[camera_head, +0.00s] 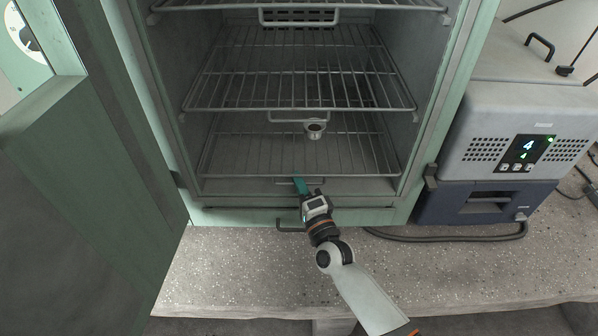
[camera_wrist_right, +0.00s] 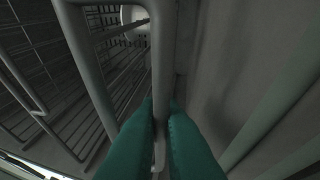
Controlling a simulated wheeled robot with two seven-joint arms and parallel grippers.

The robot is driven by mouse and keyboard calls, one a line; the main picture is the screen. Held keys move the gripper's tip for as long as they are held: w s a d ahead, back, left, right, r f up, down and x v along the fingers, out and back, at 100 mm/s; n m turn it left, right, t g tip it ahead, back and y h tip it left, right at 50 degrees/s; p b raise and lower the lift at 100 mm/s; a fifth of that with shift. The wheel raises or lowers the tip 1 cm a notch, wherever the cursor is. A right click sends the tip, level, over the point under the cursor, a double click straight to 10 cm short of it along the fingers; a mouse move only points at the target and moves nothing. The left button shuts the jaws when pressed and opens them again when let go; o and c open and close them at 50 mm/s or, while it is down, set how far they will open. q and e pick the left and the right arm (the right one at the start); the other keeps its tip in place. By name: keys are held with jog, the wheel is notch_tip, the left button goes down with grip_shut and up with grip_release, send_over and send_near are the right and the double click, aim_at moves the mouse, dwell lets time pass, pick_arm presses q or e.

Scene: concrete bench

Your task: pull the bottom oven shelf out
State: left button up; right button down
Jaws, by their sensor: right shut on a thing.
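The oven (camera_head: 365,187) stands open, with several wire shelves inside. The bottom oven shelf (camera_head: 240,155) is a wire rack low in the chamber, its front edge near the opening. My right gripper (camera_head: 301,187) reaches in from the front, at the middle of that front edge. In the right wrist view its teal fingers (camera_wrist_right: 161,125) are shut on the shelf's handle bar (camera_wrist_right: 161,70), which runs between them. The gripper hides part of the handle in the head view. My left gripper is not in view.
The green oven door (camera_head: 95,175) stands open at the left. The middle shelf (camera_head: 300,90) lies above, with a small round metal thing (camera_head: 315,128) below its front edge. A grey and blue unit (camera_head: 500,150) stands at the right. The speckled bench (camera_head: 230,265) in front is mostly clear.

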jog(key=s+p, duration=0.4)
jog(key=s, duration=1.5)
jog(key=shift+s, duration=0.4)
jog(key=c, duration=1.8)
grip_release()
jog(key=shift+c, duration=0.2)
jog(key=b+v, duration=0.3)
jog(key=v, duration=0.9)
jog(key=shift+b, duration=0.4)
